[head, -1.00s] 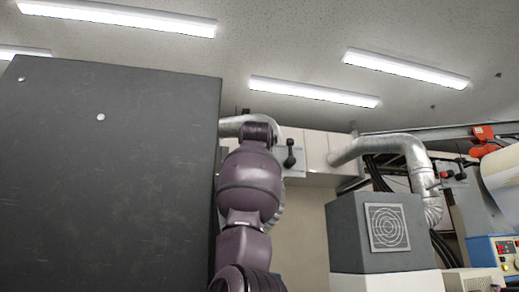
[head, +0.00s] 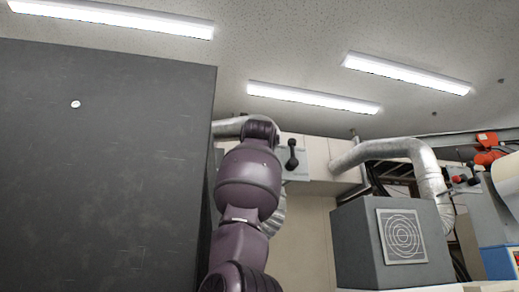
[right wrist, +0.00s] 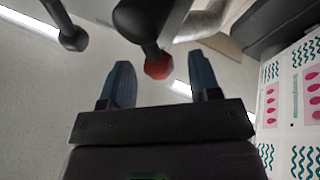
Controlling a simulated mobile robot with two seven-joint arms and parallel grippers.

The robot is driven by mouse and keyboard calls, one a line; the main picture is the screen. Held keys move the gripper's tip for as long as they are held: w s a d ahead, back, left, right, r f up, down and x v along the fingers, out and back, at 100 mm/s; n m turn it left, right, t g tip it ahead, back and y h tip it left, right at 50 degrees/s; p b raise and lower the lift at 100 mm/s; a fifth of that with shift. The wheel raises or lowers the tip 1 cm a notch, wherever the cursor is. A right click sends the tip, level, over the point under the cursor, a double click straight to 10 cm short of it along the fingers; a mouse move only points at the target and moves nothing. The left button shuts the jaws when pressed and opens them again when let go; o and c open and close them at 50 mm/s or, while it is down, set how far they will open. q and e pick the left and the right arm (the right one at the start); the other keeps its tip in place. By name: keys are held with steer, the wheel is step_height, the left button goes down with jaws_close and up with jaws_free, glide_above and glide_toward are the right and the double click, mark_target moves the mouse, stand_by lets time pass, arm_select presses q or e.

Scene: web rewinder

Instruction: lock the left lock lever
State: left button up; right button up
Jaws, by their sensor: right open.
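A black ball-ended lever (head: 292,155) stands on a grey box beside my purple arm in the head view. I cannot tell for sure whether it is the left lock lever. In the right wrist view my right gripper (right wrist: 159,58) is open, its two blue fingers apart. A dark rod with a red tip (right wrist: 157,69) shows in the gap between them; I cannot tell whether they touch it. A black knob on a rod (right wrist: 72,38) is to the left of the fingers. My left gripper is not in view.
A large dark panel (head: 95,170) fills the left of the head view. A grey vented box (head: 392,245) and a silver duct (head: 415,155) stand right. A control box with a red button (head: 458,179) is farther right. A patterned printed web (right wrist: 297,110) is right of the gripper.

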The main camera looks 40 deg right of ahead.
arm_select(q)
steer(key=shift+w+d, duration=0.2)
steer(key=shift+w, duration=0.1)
arm_select(e)
steer(key=shift+w+d+r, duration=0.15)
steer(key=shift+d, duration=0.05)
steer(key=c, duration=0.9)
